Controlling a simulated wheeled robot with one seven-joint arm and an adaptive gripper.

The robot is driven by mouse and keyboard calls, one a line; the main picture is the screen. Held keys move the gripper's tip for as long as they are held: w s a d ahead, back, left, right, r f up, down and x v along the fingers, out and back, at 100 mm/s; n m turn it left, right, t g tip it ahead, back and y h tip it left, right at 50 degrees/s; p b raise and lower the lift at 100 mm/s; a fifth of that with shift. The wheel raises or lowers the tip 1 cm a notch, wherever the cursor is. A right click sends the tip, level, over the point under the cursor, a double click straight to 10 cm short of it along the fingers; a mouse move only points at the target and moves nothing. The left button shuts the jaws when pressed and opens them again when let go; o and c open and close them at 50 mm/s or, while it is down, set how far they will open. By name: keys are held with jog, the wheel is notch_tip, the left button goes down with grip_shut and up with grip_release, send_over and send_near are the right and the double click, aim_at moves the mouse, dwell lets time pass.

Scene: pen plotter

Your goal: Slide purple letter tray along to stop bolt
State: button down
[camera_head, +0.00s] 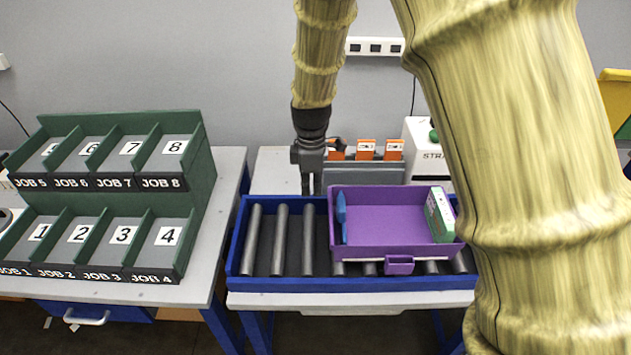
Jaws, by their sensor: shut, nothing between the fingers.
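The purple letter tray (388,222) sits on the rollers inside the blue-framed conveyor, right of its middle. A blue item (342,217) stands along its inner left side, and a green and white box (440,215) stands at its right end. A small purple handle block (399,265) is on its front. My gripper (311,190) is shut and empty, pointing down just left of the tray's back left corner. I cannot tell whether it touches the tray. I cannot make out the stop bolt; my arm covers the conveyor's right end.
Bare rollers (279,240) lie left of the tray within the blue frame (300,284). A grey rack with orange-labelled items (366,150) and a white machine (419,140) stand behind. A green job sorter (198,190) stands on the left table.

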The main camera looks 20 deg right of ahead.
jog(key=d+f+p, duration=0.3)
jog(key=f+p, duration=0.1)
jog(key=f, duration=0.3)
jog(key=shift+s+d+f, duration=0.3)
jog(key=shift+s+d, duration=0.05)
jog(key=shift+s, duration=0.05)
jog(key=shift+d, duration=0.15)
